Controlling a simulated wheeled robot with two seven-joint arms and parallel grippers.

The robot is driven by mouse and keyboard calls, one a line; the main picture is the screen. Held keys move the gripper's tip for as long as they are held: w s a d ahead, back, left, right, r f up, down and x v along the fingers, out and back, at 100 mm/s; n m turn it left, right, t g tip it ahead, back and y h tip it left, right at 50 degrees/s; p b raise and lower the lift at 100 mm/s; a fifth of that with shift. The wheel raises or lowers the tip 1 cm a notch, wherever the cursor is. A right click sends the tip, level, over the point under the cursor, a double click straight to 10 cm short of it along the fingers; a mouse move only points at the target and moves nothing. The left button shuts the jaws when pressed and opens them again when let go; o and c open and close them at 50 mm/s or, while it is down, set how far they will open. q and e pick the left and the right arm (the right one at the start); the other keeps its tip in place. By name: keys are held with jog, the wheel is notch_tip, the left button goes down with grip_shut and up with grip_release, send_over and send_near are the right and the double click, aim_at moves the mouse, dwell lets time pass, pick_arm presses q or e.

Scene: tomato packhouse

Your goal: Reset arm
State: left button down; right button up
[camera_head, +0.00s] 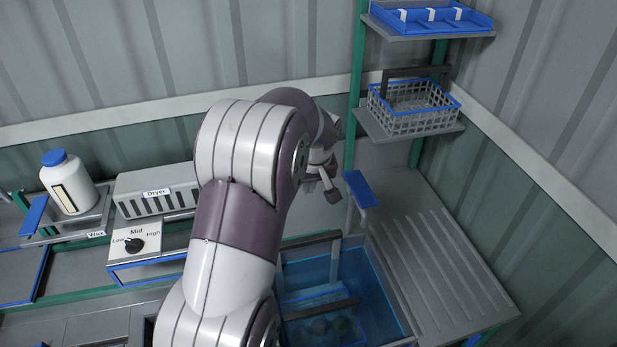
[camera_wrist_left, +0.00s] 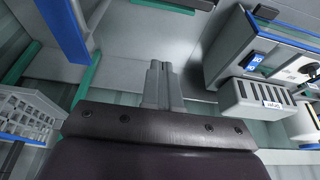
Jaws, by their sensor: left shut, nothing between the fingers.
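My left arm (camera_head: 235,190) rises through the middle of the head view and bends away toward the back wall. My left gripper (camera_head: 330,190) shows small beyond the wrist, above the counter and left of a blue-topped lever or tap (camera_head: 360,188). In the left wrist view its two fingers (camera_wrist_left: 161,85) are together and empty, with nothing touching them. My right gripper is not in either view.
A blue water basin (camera_head: 385,290) holding a submerged basket lies at lower centre, beside a ridged drainboard (camera_head: 435,260). Shelves at the back right hold a wire basket (camera_head: 435,122) and blue tray (camera_head: 475,18). Left are the dryer (camera_head: 150,185), dial box (camera_head: 140,245) and white bottle (camera_head: 70,185).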

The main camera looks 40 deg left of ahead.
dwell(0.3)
pick_arm(q)
jog(key=s+d+f+m+h+b, duration=0.1)
jog(key=s+d+f+m, duration=0.1)
jog(key=d, duration=0.4)
jog(key=s+d+f+m+h+b, duration=0.1)
jog(key=s+d+f+m, duration=0.2)
jog(key=s+d+m, duration=0.2)
jog(key=s+d+f+m+g+h+b, duration=0.1)
jog(key=s+d+f+m, duration=0.2)
jog(key=s+d, duration=0.4)
jog(key=shift+s+d+f, duration=0.15)
jog(key=shift+s+d, duration=0.05)
jog(key=shift+d, duration=0.1)
